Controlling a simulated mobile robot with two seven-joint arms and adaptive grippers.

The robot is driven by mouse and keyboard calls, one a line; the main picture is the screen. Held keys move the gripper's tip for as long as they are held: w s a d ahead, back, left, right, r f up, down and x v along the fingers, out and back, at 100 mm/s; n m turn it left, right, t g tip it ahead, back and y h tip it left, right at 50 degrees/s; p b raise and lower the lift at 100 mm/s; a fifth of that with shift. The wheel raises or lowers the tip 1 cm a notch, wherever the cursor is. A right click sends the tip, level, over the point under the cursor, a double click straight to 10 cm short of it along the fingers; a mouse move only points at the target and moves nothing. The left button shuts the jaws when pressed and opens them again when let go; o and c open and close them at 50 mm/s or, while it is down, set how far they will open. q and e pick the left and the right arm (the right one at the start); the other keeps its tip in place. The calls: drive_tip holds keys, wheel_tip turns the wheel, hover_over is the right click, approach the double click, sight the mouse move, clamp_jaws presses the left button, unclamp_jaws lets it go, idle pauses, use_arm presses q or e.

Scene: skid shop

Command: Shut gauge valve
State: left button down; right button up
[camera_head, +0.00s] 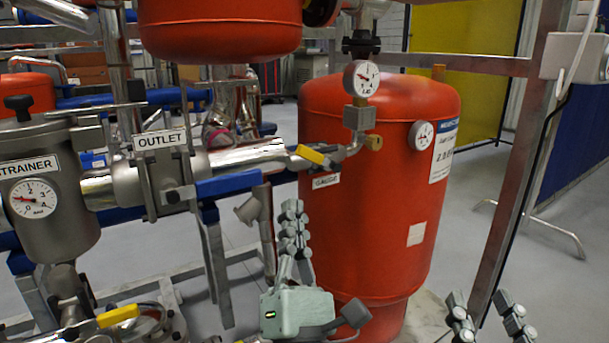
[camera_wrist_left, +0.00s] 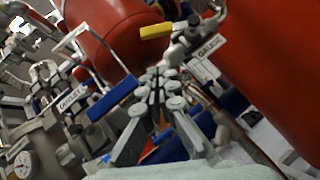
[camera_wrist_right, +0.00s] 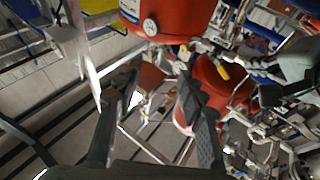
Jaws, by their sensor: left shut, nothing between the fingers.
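The gauge valve has a yellow lever (camera_head: 312,155) on the thin pipe above the GAUGE label (camera_head: 326,181), in front of the big red tank. The lever slants down to the right, roughly along the pipe. In the left wrist view the yellow lever (camera_wrist_left: 155,31) is beyond my fingertips, beside the label (camera_wrist_left: 209,45). My left gripper (camera_head: 291,208) is shut and empty, pointing up, below the lever and apart from it. My right gripper (camera_head: 482,300) is open at the lower right; its spread fingers show in the right wrist view (camera_wrist_right: 158,80).
The red tank (camera_head: 375,220) stands right behind the valve. A blue lever (camera_head: 229,183) on the OUTLET pipe is to the left. A pressure gauge (camera_head: 361,78) is above. A steel post (camera_head: 525,160) rises at the right. Another yellow lever (camera_head: 118,316) is at the lower left.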

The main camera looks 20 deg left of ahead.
sight(321, 160)
use_arm(q)
drive_tip(key=shift+w+d+r+p, duration=0.1)
drive_tip(key=shift+w+r+p, duration=0.1)
drive_tip(key=shift+w+r, duration=0.45)
drive_tip(key=shift+w+d+r+p, duration=0.15)
drive_tip(key=shift+w+r, duration=0.15)
drive_tip(key=shift+r, duration=0.5)
drive_tip(key=shift+w+d+r+p, duration=0.1)
drive_tip(key=shift+w+r+p, duration=0.1)
drive_tip(key=shift+w+r, duration=0.45)
use_arm(e)
wheel_tip(321, 160, down, 7)
drive_tip(key=w+d+g+h, duration=0.2)
drive_tip(key=g, duration=0.1)
drive_tip(key=shift+d, duration=0.15)
use_arm(q)
drive_tip(key=shift+s+r, duration=0.1)
drive_tip(key=shift+s, duration=0.05)
use_arm(e)
drive_tip(key=shift+r, duration=0.1)
